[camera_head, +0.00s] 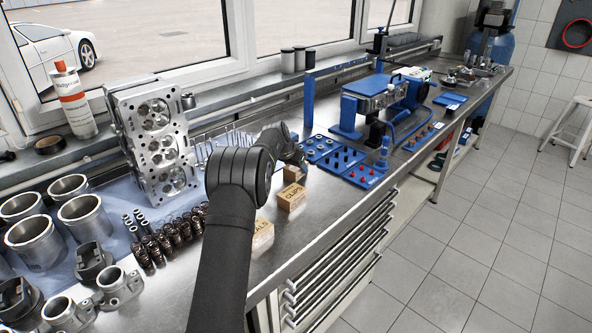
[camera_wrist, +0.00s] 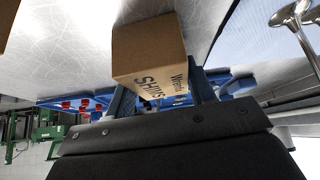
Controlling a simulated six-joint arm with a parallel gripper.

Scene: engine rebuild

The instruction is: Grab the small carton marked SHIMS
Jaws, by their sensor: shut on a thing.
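A carton marked CLIPS (camera_head: 291,197) stands close in front, and another carton (camera_head: 262,235) is partly behind my arm. Blue trays (camera_head: 345,162) with small parts lie just right. Valve springs (camera_head: 170,238) and a cylinder head (camera_head: 155,140) are left.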

